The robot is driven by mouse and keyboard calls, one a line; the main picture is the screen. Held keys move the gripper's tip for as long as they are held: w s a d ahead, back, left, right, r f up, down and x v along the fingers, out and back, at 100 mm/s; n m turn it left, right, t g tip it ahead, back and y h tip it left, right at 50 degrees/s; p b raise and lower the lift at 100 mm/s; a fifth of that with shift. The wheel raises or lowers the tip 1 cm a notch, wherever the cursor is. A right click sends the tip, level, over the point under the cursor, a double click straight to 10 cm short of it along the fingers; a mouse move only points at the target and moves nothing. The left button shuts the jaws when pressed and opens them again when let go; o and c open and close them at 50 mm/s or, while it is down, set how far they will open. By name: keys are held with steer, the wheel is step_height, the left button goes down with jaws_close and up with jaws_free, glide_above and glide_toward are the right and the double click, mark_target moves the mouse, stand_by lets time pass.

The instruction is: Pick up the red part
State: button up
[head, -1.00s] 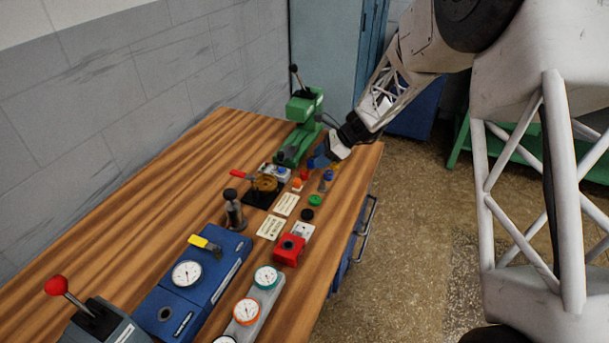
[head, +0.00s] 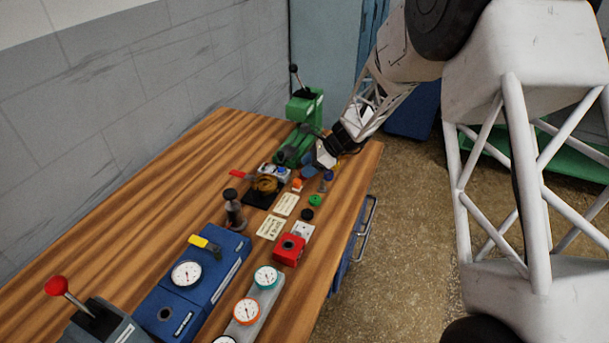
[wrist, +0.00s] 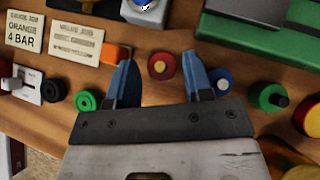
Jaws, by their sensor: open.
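The red part (wrist: 162,65) is a small round piece with a pale centre, seen from above in the wrist view. My gripper (wrist: 159,62) is open, with one blue fingertip on each side of the red part in the picture. I see no finger touching it, and cannot tell the height above it. In the head view my gripper (head: 308,170) is low over the far right of the bench and hides the red part.
On the wooden bench (head: 150,220), an orange piece (wrist: 117,52) lies left of the fingers and a blue-and-white piece (wrist: 221,80) close on the right. A green ring (wrist: 88,100) lies nearby. A green press (head: 303,125) stands behind. A red block (head: 289,248) sits nearer.

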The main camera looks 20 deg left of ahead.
steer(key=shift+x, duration=0.9)
steer(key=c, duration=0.8)
steer(key=shift+o, duration=0.2)
steer(key=shift+r, duration=0.2)
steer(key=shift+r, duration=0.55)
steer(key=shift+s+d+r, duration=0.1)
steer(key=shift+s+r, duration=0.05)
steer(key=shift+r, duration=0.4)
steer(key=shift+s+d+r, duration=0.1)
steer(key=shift+s+r, duration=0.05)
steer(key=shift+r, duration=0.45)
steer(key=s+d, duration=0.3)
steer(key=s, duration=0.1)
steer(key=s+d+r, duration=0.1)
steer(key=s+d, duration=0.2)
steer(key=s, duration=0.1)
steer(key=s+d, duration=0.3)
steer(key=s, duration=0.1)
steer(key=shift+s+r, duration=0.15)
